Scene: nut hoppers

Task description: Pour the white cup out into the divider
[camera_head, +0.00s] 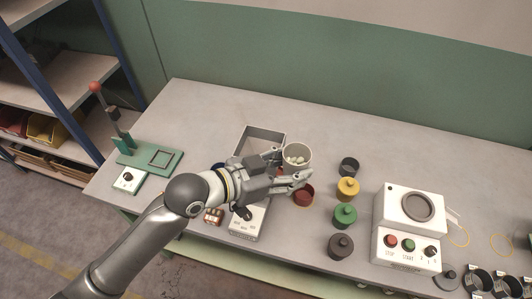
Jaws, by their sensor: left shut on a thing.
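My left gripper (287,169) is shut on the white cup (304,166), with its fingers at the cup's left and near sides. The cup looks roughly upright, and pale pieces show inside its mouth. A grey open-topped box (244,133), which may be the divider, sits just left of the cup. My gripper and arm hide its near part, and I cannot make out partitions in it. My right gripper is not in view.
A red round container (303,196) is beside my gripper. Dark, yellow (347,189) and green (344,216) containers stand to the right, near a white machine (405,230). A green press (150,160) stands at left. The back of the table is clear.

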